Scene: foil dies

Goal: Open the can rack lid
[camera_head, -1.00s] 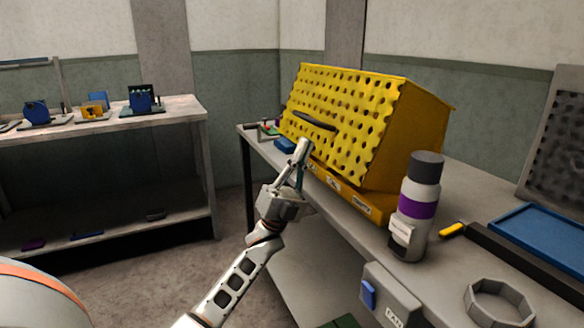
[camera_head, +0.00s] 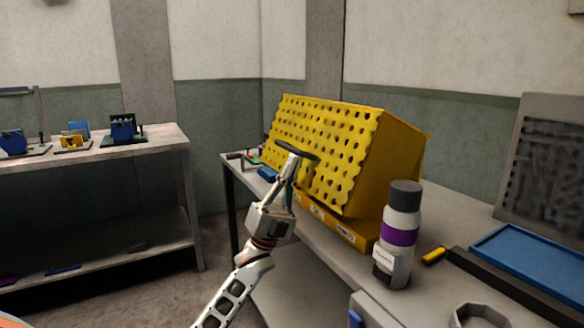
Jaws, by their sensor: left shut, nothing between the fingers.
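The can rack is a yellow box on the grey workbench, with a perforated yellow lid (camera_head: 325,145) as its sloping front. The lid is down over the front. A dark oval handle (camera_head: 300,151) sticks out from the lid's left half. My left gripper (camera_head: 288,165) is shut and empty, its fingertips just below the handle in the picture. I cannot tell whether they touch it. The fingers hide a small part of the lid's lower left. My right gripper is not in view.
A grey bottle with a purple band (camera_head: 400,238) stands in front of the rack's right end. A blue tray (camera_head: 535,258) and a yellow-handled tool (camera_head: 434,256) lie to the right. A shelf (camera_head: 160,140) with small blue and yellow devices stands at the left.

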